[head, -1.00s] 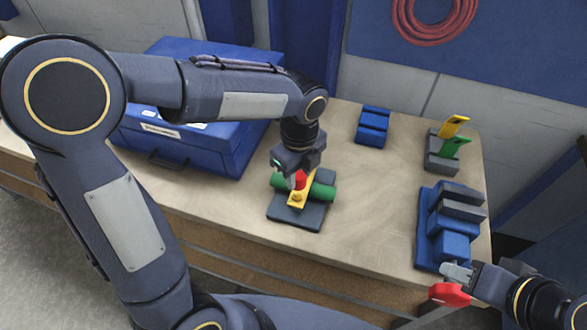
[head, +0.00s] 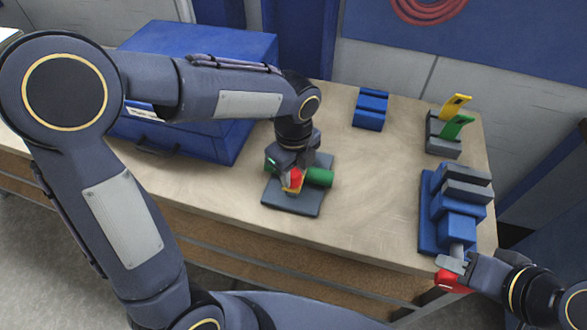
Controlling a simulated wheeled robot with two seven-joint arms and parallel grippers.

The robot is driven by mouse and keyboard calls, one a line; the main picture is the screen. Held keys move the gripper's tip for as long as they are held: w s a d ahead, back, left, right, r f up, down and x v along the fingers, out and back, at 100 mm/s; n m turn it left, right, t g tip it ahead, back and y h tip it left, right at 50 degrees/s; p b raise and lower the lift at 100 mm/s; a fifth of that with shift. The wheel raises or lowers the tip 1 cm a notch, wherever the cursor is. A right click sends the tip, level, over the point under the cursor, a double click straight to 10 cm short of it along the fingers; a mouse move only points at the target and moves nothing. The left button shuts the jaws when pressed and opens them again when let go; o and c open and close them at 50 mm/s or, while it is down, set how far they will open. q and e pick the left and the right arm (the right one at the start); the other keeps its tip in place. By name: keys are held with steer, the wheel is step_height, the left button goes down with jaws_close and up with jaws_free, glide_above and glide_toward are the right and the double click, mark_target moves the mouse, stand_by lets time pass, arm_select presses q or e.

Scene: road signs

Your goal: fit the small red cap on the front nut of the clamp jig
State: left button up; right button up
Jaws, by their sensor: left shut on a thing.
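The clamp jig is a dark grey plate (head: 306,203) with a green cylinder (head: 320,177) lying across it and a yellow clamp bar (head: 291,188) over the cylinder. My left gripper (head: 293,175) points down over the front half of the jig, shut on the small red cap (head: 295,179). The cap is over the front end of the yellow bar and hides the front nut. I cannot tell whether cap and nut touch. My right gripper (head: 453,265) is at the lower right, by the front of a blue vise (head: 455,229); its fingers are unclear, with a red part beside them.
A large blue case (head: 190,58) stands behind my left arm. A small blue block (head: 371,108) is at the back. A grey holder (head: 443,147) with yellow and green tags stands at the back right. The table (head: 370,205) is clear between jig and vise.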

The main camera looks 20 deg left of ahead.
mark_target(293, 173)
arm_select(q)
steer(key=shift+f, duration=0.25)
steer(key=o, duration=1)
step_height(293, 173, up, 8)
steer(key=shift+f+b, duration=0.1)
steer(key=shift+b, duration=0.25)
